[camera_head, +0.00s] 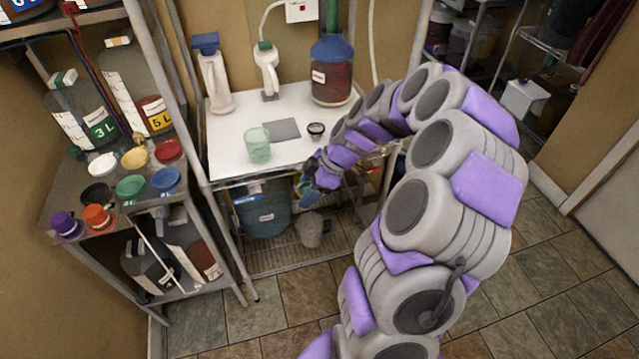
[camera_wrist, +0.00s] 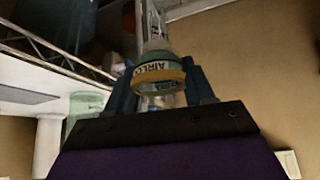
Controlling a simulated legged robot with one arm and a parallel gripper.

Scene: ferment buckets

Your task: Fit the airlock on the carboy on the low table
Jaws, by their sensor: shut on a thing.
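My gripper (camera_wrist: 160,92) is shut on the airlock (camera_wrist: 158,72), a clear piece with a yellow-orange band and a label reading "AIRLO…". In the head view my gripper (camera_head: 306,192) is at the front edge of the white low table (camera_head: 225,150), pointing down-left, and the airlock is too small to make out there. The carboy (camera_head: 331,75) stands upright at the table's back right, with dark red liquid, a blue upper part and a green piece on top. The gripper is apart from it, nearer the front.
A shelf rack (camera_head: 60,200) with jugs and coloured lids stands left. A blue bucket (camera_head: 262,210) sits under the table.

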